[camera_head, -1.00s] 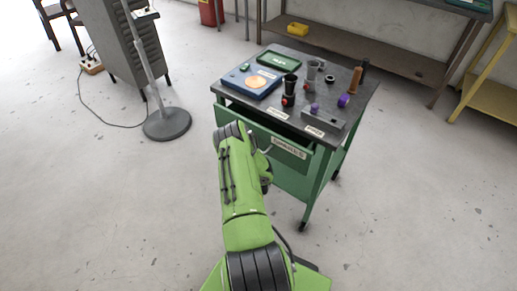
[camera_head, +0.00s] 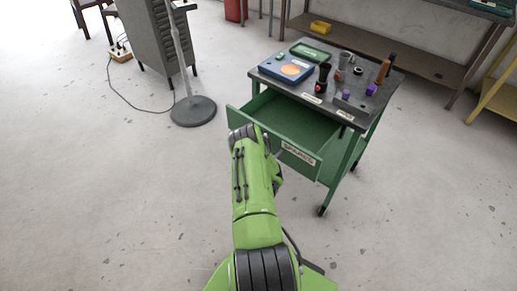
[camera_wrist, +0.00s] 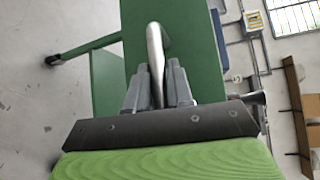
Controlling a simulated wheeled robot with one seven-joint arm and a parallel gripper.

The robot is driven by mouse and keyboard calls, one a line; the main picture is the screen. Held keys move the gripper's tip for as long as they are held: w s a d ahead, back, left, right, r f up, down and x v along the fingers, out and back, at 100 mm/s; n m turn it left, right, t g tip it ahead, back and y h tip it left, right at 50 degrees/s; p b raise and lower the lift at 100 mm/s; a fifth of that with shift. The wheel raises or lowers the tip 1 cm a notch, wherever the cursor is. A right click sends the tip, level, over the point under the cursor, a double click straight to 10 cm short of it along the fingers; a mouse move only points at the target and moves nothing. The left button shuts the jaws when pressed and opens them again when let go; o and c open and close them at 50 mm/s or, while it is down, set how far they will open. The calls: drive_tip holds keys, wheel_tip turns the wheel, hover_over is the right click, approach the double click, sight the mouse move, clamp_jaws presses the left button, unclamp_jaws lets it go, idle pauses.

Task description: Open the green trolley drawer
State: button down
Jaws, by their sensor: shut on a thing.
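The green trolley (camera_head: 345,160) stands right of centre in the head view, with a dark grey top. Its green drawer (camera_head: 300,125) is pulled well out toward me, and its inside shows empty. The drawer front carries a white label (camera_head: 298,153). In the wrist view the green drawer front (camera_wrist: 195,45) fills the upper middle, with a silver bar handle (camera_wrist: 155,50) standing out from it. My gripper (camera_wrist: 158,85) is shut on the handle, one grey finger on each side. In the head view my green arm hides the gripper and handle.
On the trolley top are a blue case (camera_head: 286,67), a green tray (camera_head: 311,52), black cups, a brown-handled tool (camera_head: 383,72) and small purple parts. A round-based stand (camera_head: 193,110) is at left. A workbench (camera_head: 400,55) stands behind. The floor around my arm is clear.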

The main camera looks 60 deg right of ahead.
drive_tip(key=c, duration=1.1)
unclamp_jaws()
drive_tip(key=p+v, duration=1.5)
drive_tip(key=shift+s+a+p, duration=0.2)
drive_tip(key=shift+a+p, duration=0.1)
drive_tip(key=shift+a, duration=0.05)
drive_tip(key=shift+r, duration=0.1)
